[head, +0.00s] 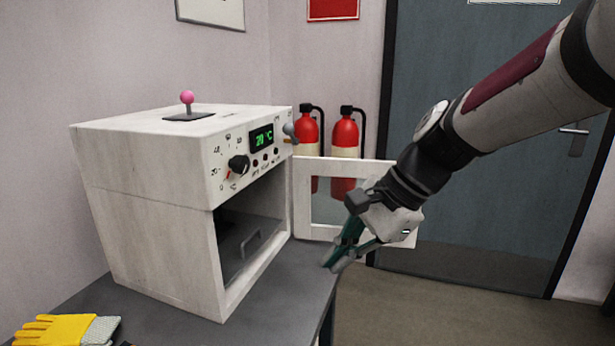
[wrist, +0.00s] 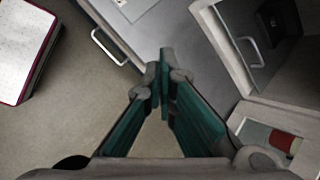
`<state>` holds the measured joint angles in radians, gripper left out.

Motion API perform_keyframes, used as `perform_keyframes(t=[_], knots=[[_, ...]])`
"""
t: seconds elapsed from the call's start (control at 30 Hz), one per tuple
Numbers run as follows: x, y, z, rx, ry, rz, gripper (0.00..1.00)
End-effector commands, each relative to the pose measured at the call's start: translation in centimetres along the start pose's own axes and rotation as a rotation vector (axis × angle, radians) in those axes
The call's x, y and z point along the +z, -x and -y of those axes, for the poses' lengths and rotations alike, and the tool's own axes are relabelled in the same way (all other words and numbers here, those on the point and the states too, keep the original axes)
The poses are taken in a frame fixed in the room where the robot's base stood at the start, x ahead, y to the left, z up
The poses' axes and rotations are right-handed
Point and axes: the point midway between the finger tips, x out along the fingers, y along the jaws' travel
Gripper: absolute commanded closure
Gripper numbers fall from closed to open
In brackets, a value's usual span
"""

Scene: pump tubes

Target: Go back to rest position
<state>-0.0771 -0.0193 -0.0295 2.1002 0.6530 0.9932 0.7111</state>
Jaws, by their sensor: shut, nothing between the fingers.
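My gripper (head: 334,264) is shut and empty in the head view, in front of the open oven door and right of the oven's opening, near the table's right edge. Its green fingers meet in the middle of the wrist view (wrist: 161,80). My arm reaches in from the upper right.
A white oven (head: 150,210) reading 20 °C stands on the grey table (head: 275,285), its windowed door (head: 303,200) open to the right. A pink-knobbed lever (head: 187,98) tops it. Yellow gloves (head: 55,330) lie front left. Two fire extinguishers (head: 345,135) stand behind. Floor is clear at right.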

Motion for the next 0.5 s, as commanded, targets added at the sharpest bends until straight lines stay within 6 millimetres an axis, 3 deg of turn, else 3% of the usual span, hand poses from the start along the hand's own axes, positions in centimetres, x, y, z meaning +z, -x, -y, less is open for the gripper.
perform_keyframes(t=[0.2, 0.4, 0.5], knots=[[2.5, 4.4, -8.9, 0.114, 0.369, -0.101, 1.0], [3.4, 6.8, -17.0, 0.256, 0.664, -0.18, 1.0], [3.4, 7.5, -20.1, 0.32, 0.773, -0.209, 1.0]])
